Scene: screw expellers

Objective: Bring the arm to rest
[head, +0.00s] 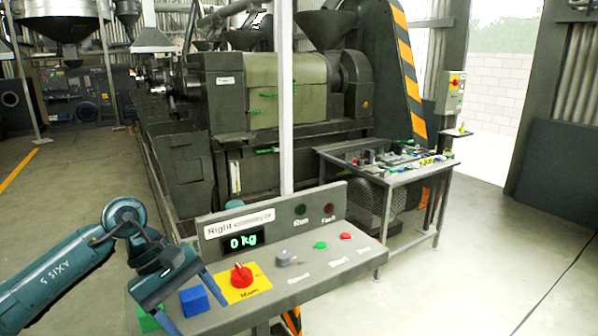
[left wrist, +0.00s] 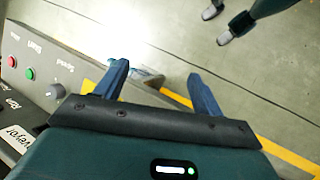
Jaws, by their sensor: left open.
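My left arm comes in from the left in the head view. Its left gripper (head: 195,313) is over the near left end of the grey control panel (head: 335,267). In the left wrist view the left gripper (left wrist: 157,70) has its two blue fingers apart, with nothing held between them. I cannot tell whether either block touches a finger. My right gripper is in neither view.
A workbench (head: 385,177) with small parts stands behind. A white post (head: 286,100) rises behind the panel. Floor at right is clear.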

